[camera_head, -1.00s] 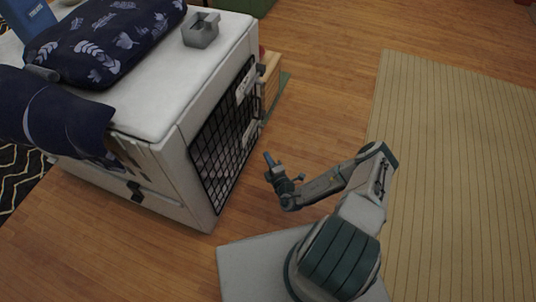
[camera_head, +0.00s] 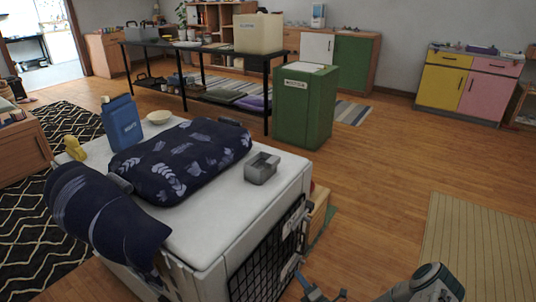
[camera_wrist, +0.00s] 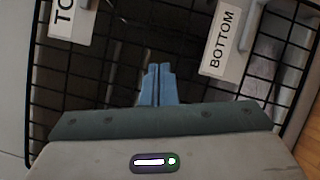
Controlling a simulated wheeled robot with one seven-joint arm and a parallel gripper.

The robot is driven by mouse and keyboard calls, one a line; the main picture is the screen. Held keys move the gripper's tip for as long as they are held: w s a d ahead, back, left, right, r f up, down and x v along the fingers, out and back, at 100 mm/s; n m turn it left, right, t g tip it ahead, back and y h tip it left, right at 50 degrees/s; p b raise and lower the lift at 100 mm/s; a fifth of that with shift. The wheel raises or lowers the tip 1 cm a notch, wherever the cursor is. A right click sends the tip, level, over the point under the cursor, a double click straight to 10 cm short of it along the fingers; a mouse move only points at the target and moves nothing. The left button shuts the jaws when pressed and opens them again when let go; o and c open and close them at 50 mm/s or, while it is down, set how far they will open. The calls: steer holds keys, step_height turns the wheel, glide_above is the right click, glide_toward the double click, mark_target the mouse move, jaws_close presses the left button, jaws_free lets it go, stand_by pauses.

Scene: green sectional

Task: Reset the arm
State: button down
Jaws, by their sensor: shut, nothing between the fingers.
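My gripper shows in the wrist view (camera_wrist: 158,72), its two blue-grey fingers together with nothing between them. It points at the black wire door (camera_wrist: 275,62) of the white crate, with a label reading "BOTTOM" (camera_wrist: 221,38) to the right of the fingers. I cannot tell how far the fingertips are from the wires. In the head view my arm (camera_head: 425,285) shows only partly at the bottom edge, in front of the crate's door side, and the fingertips are not clear there.
On the white crate (camera_head: 215,235) lie a dark patterned cushion (camera_head: 185,160), a grey box (camera_head: 262,168), a blue bag (camera_head: 122,122) and a bowl (camera_head: 159,117). A green bin (camera_head: 305,105) stands behind. Wooden floor (camera_head: 375,190) and a striped rug (camera_head: 480,250) lie clear at right.

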steer(key=s+a+r+n+g+y+p, duration=0.15)
steer(key=s+r+n+g+p, duration=0.35)
steer(key=r+n, duration=0.55)
steer(key=s+a+r+n+g+y+p, duration=0.1)
steer(key=s+a+r+n+g+p, duration=0.15)
steer(key=r+n+g, duration=0.75)
steer(key=s+a+r+n+g+y+p, duration=0.1)
steer(key=s+a+r+n+g+p, duration=0.3)
steer(key=r, duration=1.1)
steer(key=s+d+r+n+t+h+p, duration=0.1)
steer(key=s+d+r+n+h+p, duration=0.2)
steer(key=r, duration=0.8)
steer(key=s+d+r+n+t+h+p, duration=0.2)
steer(key=s+d+r+n+h+p, duration=0.2)
steer(key=r+n, duration=0.6)
steer(key=s+d+r+n+t+h+p, duration=0.2)
steer(key=s+d+r+n+h+p, duration=0.2)
steer(key=r, duration=1)
steer(key=s+n+h+p, duration=0.2)
steer(key=s+p, duration=0.2)
steer(key=p, duration=0.2)
steer(key=shift+s, duration=0.2)
steer(key=shift+n, duration=0.25)
